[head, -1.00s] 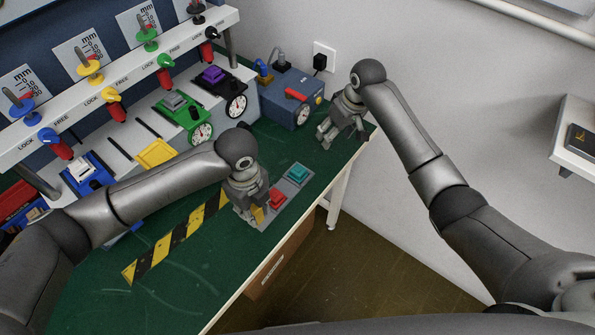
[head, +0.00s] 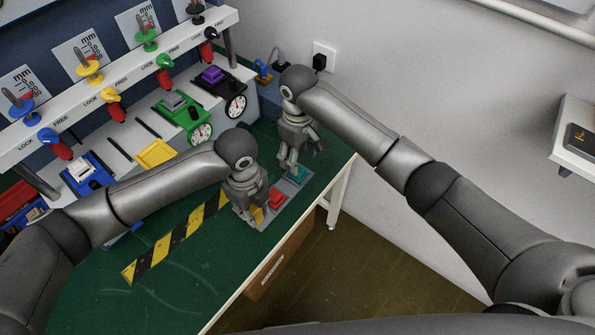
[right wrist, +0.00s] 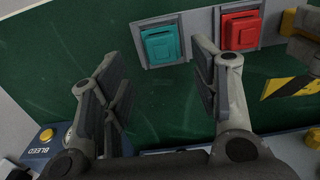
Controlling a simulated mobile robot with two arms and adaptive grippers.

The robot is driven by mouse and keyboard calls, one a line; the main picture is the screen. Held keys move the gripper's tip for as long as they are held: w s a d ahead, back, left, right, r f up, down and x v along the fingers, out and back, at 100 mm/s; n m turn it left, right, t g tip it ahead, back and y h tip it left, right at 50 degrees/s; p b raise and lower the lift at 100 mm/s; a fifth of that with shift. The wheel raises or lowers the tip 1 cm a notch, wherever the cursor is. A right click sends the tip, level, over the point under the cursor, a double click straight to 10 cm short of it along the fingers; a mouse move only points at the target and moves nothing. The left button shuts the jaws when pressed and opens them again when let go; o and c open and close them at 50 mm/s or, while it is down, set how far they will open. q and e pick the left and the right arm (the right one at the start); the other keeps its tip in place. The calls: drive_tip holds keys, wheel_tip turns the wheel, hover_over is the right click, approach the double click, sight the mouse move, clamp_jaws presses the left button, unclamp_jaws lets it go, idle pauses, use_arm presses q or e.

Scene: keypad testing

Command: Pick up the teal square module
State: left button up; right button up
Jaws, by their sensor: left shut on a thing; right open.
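The teal square module (head: 296,175) sits in the grey tray (head: 284,200) at the table's front edge, partly covered by my right gripper in the head view. In the right wrist view the whole teal module (right wrist: 162,44) shows in its square slot, just beyond the fingertips. My right gripper (right wrist: 157,70) is open and empty above the table there; it also shows in the head view (head: 293,163). A red module (head: 276,198) sits beside the teal one. My left gripper (head: 252,216) is shut at the tray's left end on what looks like a yellow module (head: 259,214), mostly hidden.
A machine with coloured levers, knobs and dials (head: 150,90) stands along the back. A blue device with a BLEED label (right wrist: 45,145) is close to my right gripper. Striped tape (head: 180,236) crosses the green table (head: 190,285), whose front left is clear.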

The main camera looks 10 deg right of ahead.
use_arm(q)
drive_tip(key=shift+a+f, duration=0.1)
drive_tip(key=shift+a, duration=0.05)
use_arm(e)
drive_tip(key=f, duration=0.5)
drive_tip(key=shift+a+f, duration=0.1)
drive_tip(key=shift+a, duration=0.15)
drive_tip(key=shift+c, duration=0.2)
drive_tip(key=shift+w, duration=0.1)
drive_tip(key=c, duration=1)
wheel_tip(320, 180, up, 10)
drive_tip(key=shift+r, duration=0.1)
drive_tip(key=shift+r, duration=2.45)
